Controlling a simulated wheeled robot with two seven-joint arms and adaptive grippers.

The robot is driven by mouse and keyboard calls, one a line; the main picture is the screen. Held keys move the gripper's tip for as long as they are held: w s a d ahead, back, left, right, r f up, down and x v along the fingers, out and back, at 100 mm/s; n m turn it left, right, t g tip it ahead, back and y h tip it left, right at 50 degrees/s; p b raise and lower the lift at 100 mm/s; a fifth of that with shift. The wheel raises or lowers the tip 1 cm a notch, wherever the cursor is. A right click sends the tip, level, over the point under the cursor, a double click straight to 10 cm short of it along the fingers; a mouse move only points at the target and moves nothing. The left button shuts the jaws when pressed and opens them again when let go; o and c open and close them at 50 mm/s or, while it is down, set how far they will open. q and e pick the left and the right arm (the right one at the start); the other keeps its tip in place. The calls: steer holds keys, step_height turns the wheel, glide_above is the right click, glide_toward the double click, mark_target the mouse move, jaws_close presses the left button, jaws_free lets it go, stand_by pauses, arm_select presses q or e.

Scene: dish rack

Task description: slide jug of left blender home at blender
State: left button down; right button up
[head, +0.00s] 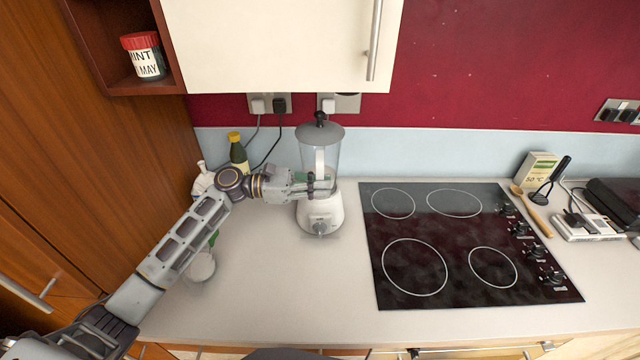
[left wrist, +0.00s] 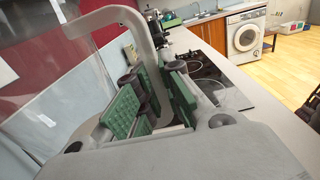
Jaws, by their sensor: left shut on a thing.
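The blender stands on the counter near the wall, left of the hob. Its white base (head: 321,216) has a grey knob at the front. Its clear jug (head: 331,151) with a grey lid sits upright on top of the base; I cannot tell whether it is fully seated. My left gripper (head: 318,184) reaches in from the left and is shut on the jug handle (head: 320,160). In the left wrist view the green finger pads (left wrist: 150,100) close around the lower part of the grey handle (left wrist: 150,50). My right gripper is out of view.
A black hob (head: 450,245) lies to the right. A white wall cupboard (head: 275,45) hangs above. The counter in front of the blender is clear.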

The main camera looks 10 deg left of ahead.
arm_select(q)
steer(key=shift+f, duration=0.3)
stand_by(1.3)
steer(key=c, duration=1.5)
jaws_free()
steer(key=shift+f, duration=0.2)
steer(key=shift+s+a+r, duration=0.1)
steer(key=shift+s+a, duration=0.15)
steer(key=shift+a, duration=1)
steer(key=shift+s+a+f, duration=0.1)
steer(key=shift+s+a, duration=0.15)
steer(key=shift+a, duration=0.95)
steer(key=shift+s+a+r, duration=0.1)
steer(key=shift+s+a, duration=0.15)
steer(key=shift+a, duration=1)
steer(key=shift+s, duration=0.1)
